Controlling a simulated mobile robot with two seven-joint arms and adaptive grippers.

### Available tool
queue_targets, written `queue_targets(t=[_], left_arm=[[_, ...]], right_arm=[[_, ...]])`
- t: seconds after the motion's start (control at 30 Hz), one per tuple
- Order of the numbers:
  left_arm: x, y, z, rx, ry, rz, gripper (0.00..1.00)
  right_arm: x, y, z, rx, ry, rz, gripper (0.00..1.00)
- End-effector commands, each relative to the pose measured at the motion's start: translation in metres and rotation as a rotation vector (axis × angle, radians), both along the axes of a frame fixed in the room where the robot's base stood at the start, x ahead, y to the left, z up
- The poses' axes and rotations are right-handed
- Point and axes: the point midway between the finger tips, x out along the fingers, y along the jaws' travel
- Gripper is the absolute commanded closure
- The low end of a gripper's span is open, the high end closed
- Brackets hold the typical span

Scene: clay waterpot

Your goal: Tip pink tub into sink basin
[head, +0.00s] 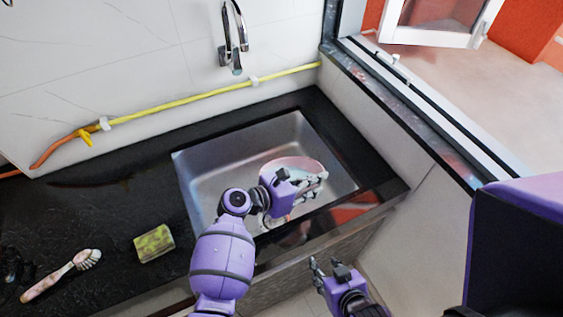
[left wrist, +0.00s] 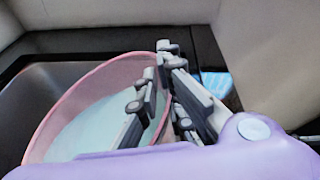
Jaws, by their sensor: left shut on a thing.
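The pink tub (head: 290,163) is at the right part of the steel sink basin (head: 215,165) in the head view, partly hidden by my left gripper (head: 318,186). In the left wrist view the tub (left wrist: 95,75) shows its pink rim and a pale bluish inside, possibly liquid. My left gripper's fingers (left wrist: 168,95) are shut on the tub's rim at its right side. The tub looks tilted in the wrist view; I cannot tell whether it touches the basin floor. My right gripper (head: 325,264) is open and empty, below and in front of the counter edge.
A faucet (head: 234,40) hangs on the wall behind the sink. A yellow-green sponge (head: 153,243) and a brush (head: 62,275) lie on the black counter (head: 100,215) to the left. A window ledge (head: 420,120) rises at the right. A yellow hose (head: 190,97) runs along the wall.

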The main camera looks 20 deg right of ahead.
Motion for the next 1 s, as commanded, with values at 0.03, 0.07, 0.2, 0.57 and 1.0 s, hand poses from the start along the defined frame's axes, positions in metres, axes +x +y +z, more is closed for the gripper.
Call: queue_targets(t=[0.03, 0.07, 0.2, 0.57, 1.0], left_arm=[[0.0, 0.0, 0.0, 0.0, 0.0, 0.0, 1.0], [0.0, 0.0, 0.0, 0.0, 0.0, 0.0, 1.0], [0.0, 0.0, 0.0, 0.0, -0.001, 0.001, 1.0], [0.003, 0.001, 0.004, -0.025, 0.037, 0.006, 1.0], [0.006, 0.004, 0.012, -0.102, 0.16, 0.019, 1.0]], right_arm=[[-0.004, -0.001, -0.001, 0.0, 0.006, -0.002, 0.6], [-0.006, -0.001, -0.002, 0.0, 0.009, -0.003, 0.6], [-0.007, 0.0, -0.003, 0.0, 0.012, -0.003, 0.6], [0.006, 0.005, 0.004, 0.005, -0.01, 0.008, 0.6], [0.009, 0.006, 0.005, 0.006, -0.014, 0.01, 0.6]])
